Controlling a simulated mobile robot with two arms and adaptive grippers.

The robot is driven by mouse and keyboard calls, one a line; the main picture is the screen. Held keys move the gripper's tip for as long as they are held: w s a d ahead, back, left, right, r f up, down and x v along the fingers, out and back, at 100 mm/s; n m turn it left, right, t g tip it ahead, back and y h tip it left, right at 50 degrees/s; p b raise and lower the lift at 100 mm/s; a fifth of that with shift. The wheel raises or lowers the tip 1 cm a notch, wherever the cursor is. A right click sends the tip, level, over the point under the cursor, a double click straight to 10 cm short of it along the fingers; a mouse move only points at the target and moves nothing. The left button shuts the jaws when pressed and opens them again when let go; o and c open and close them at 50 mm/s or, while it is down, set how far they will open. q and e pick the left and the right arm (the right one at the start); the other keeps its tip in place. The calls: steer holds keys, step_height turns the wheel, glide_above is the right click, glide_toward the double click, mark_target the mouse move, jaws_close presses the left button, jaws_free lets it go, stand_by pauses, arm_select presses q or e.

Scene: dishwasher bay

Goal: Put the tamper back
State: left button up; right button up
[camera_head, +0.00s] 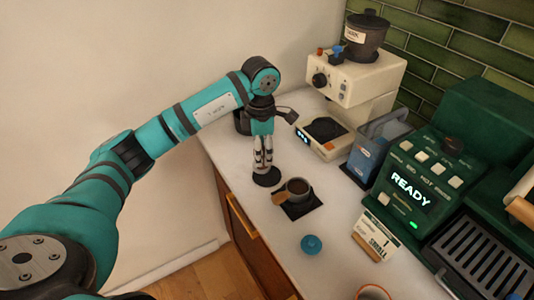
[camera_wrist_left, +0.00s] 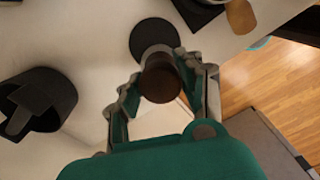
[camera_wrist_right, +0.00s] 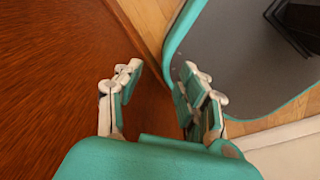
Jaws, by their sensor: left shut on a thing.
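My left gripper (camera_head: 262,158) points down over the counter. In the left wrist view, its fingers (camera_wrist_left: 160,85) are shut around the brown handle of the tamper (camera_wrist_left: 161,80). The tamper's silver base shows beyond the handle, and in the head view just below the fingers. A round black mat (camera_head: 267,179) lies under it; it also shows in the left wrist view (camera_wrist_left: 152,36). The base overlaps the mat's edge in the picture; I cannot tell whether they touch. My right gripper (camera_wrist_right: 160,83) is open and empty, away from the counter.
A portafilter (camera_head: 297,187) sits on a black square mat (camera_head: 302,210) close by. A dark container (camera_wrist_left: 62,92) stands on the other side. The grinder (camera_head: 355,82), a blue box (camera_head: 368,150) and the green coffee machine (camera_head: 430,170) line the back. A blue disc (camera_head: 311,244) lies near the front edge.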

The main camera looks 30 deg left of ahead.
mark_target(262, 170)
arm_select(q)
steer(key=shift+w+d, duration=0.45)
steer(key=shift+w, duration=0.2)
step_height(262, 170, down, 4)
steer(key=shift+r+p, duration=0.25)
steer(key=shift+p, duration=0.7)
steer(key=shift+f, duration=0.1)
steer(key=shift+f+b, duration=0.2)
steer(key=shift+b, duration=0.1)
steer(key=o, duration=1.1)
steer(key=shift+s, duration=0.1)
steer(key=shift+o, duration=0.2)
steer(key=shift+r, duration=0.1)
